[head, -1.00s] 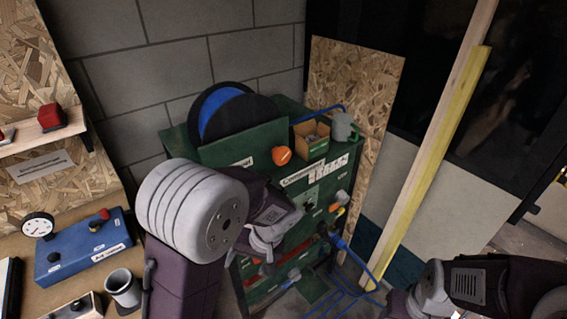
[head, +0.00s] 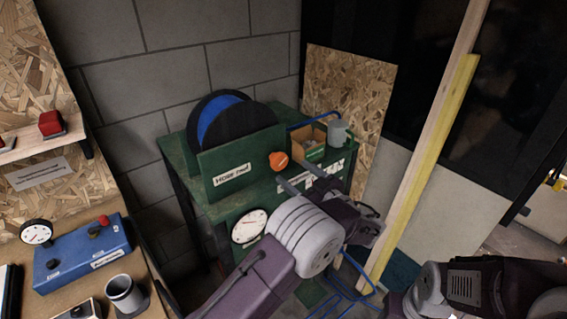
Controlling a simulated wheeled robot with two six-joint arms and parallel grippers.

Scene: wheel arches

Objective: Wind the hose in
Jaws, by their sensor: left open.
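The hose reel (head: 250,121) is a black disc with blue hose (head: 207,122) wound on it, behind a green panel labelled as a hose reel. An orange knob (head: 278,161) sits at the right of that panel. The blue hose also runs along the cabinet's back right and lies in loops (head: 345,295) low down by the floor. My left gripper (head: 300,177) is open and empty, its two grey fingers just below and right of the orange knob, apart from it as far as I can see. My right arm shows at the bottom right; its gripper is out of view.
A cardboard box (head: 307,145) and a grey container (head: 337,132) stand on the green cabinet, right of the knob. A dial (head: 249,228) is on the cabinet's front. Wooden planks (head: 428,160) lean at the right. A bench with a blue gauge box (head: 82,254) is at the left.

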